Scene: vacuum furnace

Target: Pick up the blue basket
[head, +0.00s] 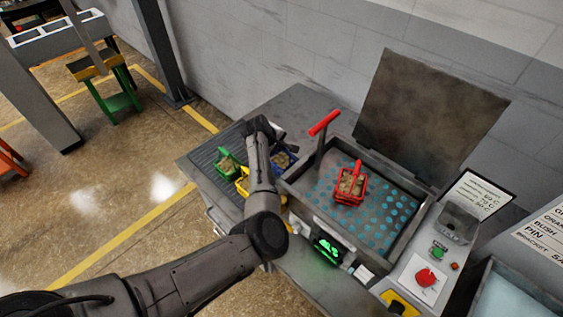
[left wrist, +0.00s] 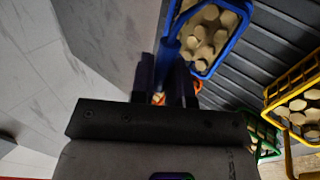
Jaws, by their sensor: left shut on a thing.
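The blue basket (head: 289,160) is on the ribbed grey rack beside the open furnace, partly hidden by my left arm. In the left wrist view, the blue basket (left wrist: 212,38) holds several tan cylindrical parts. Its blue handle runs between the fingers of my left gripper (left wrist: 168,82), which is shut on it. In the head view my left gripper (head: 277,135) is at the basket's upper left, mostly hidden by the wrist. I cannot tell whether the basket touches the rack. My right gripper is in neither view.
A green basket (head: 229,164) and a yellow basket (head: 242,184) stand left of my arm on the rack (head: 207,157). A red basket (head: 349,188) sits in the open chamber (head: 308,188). A red-handled lever (head: 325,123) rises at the chamber's left. The lid (head: 420,112) stands open behind.

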